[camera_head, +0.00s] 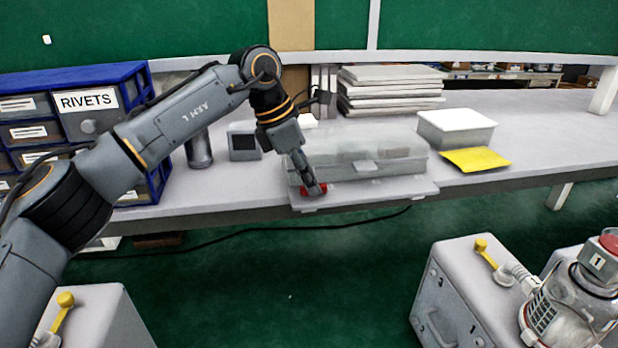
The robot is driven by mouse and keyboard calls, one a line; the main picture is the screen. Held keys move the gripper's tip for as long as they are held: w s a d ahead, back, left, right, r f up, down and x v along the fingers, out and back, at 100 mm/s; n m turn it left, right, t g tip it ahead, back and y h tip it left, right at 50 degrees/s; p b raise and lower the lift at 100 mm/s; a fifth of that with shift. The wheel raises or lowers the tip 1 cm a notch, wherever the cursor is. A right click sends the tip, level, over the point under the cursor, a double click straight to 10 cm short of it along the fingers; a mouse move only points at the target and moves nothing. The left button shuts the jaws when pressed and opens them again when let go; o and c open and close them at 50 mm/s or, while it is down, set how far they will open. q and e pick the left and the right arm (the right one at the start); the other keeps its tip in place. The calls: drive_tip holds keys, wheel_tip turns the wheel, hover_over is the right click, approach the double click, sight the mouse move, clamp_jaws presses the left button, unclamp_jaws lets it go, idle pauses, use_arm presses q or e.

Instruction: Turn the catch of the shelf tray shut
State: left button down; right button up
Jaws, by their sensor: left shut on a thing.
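The shelf tray (400,189) is a flat grey tray at the front edge of the bench, with a clear lidded box (385,162) on it. A small red catch (319,187) shows at the tray's front left. My left gripper (313,189) reaches down from above and is shut on the red catch, hiding most of it. I cannot tell how far the catch is turned.
A blue drawer cabinet (118,70) labelled RIVETS stands at the left. A white-lidded box (456,128) and a yellow sheet (475,160) lie right of the tray. A pump canister (580,300) stands at the lower right. The bench's right part is clear.

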use_arm(q)
drive_tip(key=shift+f+n+t+b, duration=0.15)
drive_tip(key=shift+n+t+b, duration=0.25)
drive_tip(key=shift+n+b, duration=0.7)
drive_tip(key=n+t+y+b, duration=0.1)
drive_tip(key=n+b, duration=0.2)
drive_tip(key=b, duration=0.1)
drive_tip(key=shift+s+d, duration=0.1)
drive_tip(key=shift+s, duration=0.05)
drive_tip(key=n+t+y+b, duration=0.1)
drive_tip(key=n+b, duration=0.2)
drive_tip(key=shift+s+d+n, duration=0.1)
drive_tip(key=shift+n, duration=0.2)
drive_tip(key=n+b, duration=0.1)
drive_tip(key=n, duration=0.1)
drive_tip(key=n+y+b, duration=0.1)
drive_tip(key=n, duration=0.1)
drive_tip(key=shift+d+n+t+y, duration=0.2)
drive_tip(key=shift+n+t+y, duration=0.1)
drive_tip(key=shift+t, duration=0.1)
drive_tip(key=shift+s+r+n+y+b, duration=0.15)
drive_tip(key=shift+n+y+b, duration=0.1)
drive_tip(key=shift+n, duration=0.35)
drive_tip(key=shift+w+r+n+y+b, duration=0.1)
drive_tip(key=shift+n+y, duration=0.15)
drive_tip(key=shift+n, duration=0.35)
drive_tip(key=shift+d+n+y, duration=0.1)
drive_tip(key=shift+n+y, duration=0.3)
drive_tip(key=shift+n, duration=0.7)
